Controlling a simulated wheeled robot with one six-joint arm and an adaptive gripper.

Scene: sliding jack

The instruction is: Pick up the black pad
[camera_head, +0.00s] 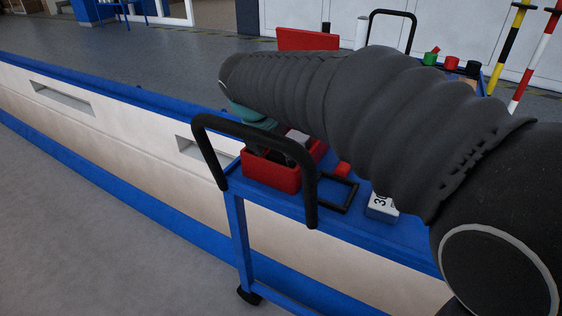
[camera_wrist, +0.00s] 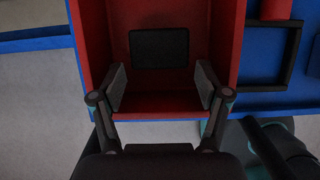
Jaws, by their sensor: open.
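The black pad (camera_wrist: 159,48) is a flat dark rectangle inside the red box (camera_wrist: 218,60), as the wrist view shows. It lies near the middle of the box, toward the far side from my gripper. My gripper (camera_wrist: 160,80) is open, with its two fingers spread over the near part of the box. The fingers sit left and right, just short of the pad, with nothing between them. In the head view the red box (camera_head: 271,174) stands on the blue cart, and my arm covers part of it. The pad cannot be made out there.
The blue cart (camera_head: 236,212) has a black handle (camera_head: 312,188) at its near end. A black square frame (camera_head: 338,197) lies beside the box, and a white block with number markings (camera_head: 382,207) stands further right. A long white and blue barrier (camera_head: 110,125) runs behind the cart.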

